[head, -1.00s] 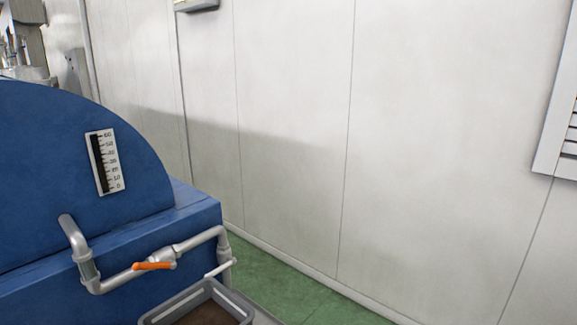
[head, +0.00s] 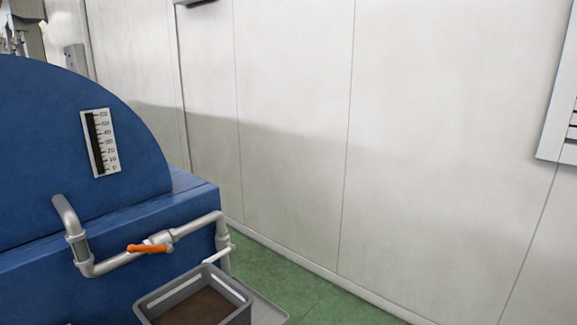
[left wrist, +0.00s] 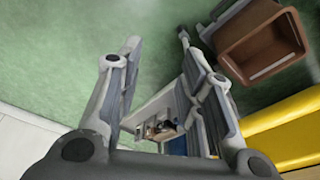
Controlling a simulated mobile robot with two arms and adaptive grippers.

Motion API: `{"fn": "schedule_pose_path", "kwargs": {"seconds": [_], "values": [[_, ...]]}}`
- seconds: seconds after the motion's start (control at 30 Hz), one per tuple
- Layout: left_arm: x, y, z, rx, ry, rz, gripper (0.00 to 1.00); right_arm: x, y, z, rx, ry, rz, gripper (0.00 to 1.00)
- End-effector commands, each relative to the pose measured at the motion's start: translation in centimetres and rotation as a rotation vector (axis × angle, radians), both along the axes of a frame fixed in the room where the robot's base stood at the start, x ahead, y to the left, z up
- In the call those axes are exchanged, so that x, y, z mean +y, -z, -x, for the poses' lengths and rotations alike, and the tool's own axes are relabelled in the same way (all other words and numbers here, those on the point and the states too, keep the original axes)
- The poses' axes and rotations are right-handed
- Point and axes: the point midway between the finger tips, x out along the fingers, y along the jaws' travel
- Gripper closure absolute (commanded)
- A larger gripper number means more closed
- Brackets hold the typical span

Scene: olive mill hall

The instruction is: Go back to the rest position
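My left gripper (left wrist: 158,40) shows in the left wrist view, with its two fingers spread apart and nothing between the fingertips. Green floor (left wrist: 60,55) lies beyond it. Neither gripper shows in the head view. My right gripper is in neither view.
A blue machine (head: 60,200) with a scale, pipe and orange valve handle (head: 147,248) stands left. A grey crate (head: 243,313) with brown contents sits below the pipe. A pale wall (head: 290,140) closes the back. A brown-lined bin (left wrist: 262,45) and a yellow surface (left wrist: 290,130) show right of the gripper.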

Motion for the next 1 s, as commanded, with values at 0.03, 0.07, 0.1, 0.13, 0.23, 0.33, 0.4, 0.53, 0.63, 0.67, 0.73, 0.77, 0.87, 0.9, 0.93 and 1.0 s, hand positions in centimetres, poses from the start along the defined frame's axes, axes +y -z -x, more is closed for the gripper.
{"fn": "schedule_pose_path", "kwargs": {"seconds": [0.03,0.07,0.1,0.13,0.23,0.33,0.4,0.53,0.63,0.67,0.73,0.77,0.87,0.9,0.93,1.0], "values": [[0.2,2.6,1.3,0.016,0.002,-0.002,0.65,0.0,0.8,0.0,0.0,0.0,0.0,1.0],[0.3,3.8,2.0,0.021,0.003,-0.003,0.65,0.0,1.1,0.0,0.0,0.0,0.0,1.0],[0.4,5.3,3.0,0.028,0.005,-0.003,0.65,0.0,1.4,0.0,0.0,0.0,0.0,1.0],[0.6,6.3,3.7,0.033,0.006,-0.004,0.65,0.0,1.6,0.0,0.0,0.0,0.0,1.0],[1.0,9.6,6.4,0.05,0.01,-0.007,0.65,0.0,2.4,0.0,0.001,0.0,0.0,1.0],[1.6,12.4,9.1,0.064,0.014,-0.009,0.65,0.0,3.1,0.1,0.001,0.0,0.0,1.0],[1.9,13.8,10.9,0.073,0.015,-0.011,0.65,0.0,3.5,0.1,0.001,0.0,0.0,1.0],[2.4,15.4,13.3,0.084,0.019,-0.013,0.65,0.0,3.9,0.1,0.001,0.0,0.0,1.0],[2.6,15.9,14.3,0.087,0.02,-0.014,0.65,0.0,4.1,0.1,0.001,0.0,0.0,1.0],[2.6,16.0,14.5,0.088,0.021,-0.014,0.65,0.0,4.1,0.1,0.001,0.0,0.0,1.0],[2.7,16.1,14.7,0.089,0.021,-0.014,0.65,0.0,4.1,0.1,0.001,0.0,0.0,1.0],[2.7,16.1,14.7,0.089,0.021,-0.014,0.65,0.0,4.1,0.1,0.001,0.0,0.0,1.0],[2.7,16.1,14.7,0.089,0.021,-0.014,0.65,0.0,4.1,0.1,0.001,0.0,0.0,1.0],[2.7,16.1,14.7,0.089,0.021,-0.014,0.65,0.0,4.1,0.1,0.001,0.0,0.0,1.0],[2.7,16.1,14.7,0.089,0.021,-0.014,0.65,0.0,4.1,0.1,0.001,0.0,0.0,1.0],[2.7,16.1,14.7,0.089,0.021,-0.014,0.65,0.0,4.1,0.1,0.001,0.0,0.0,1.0]]}}
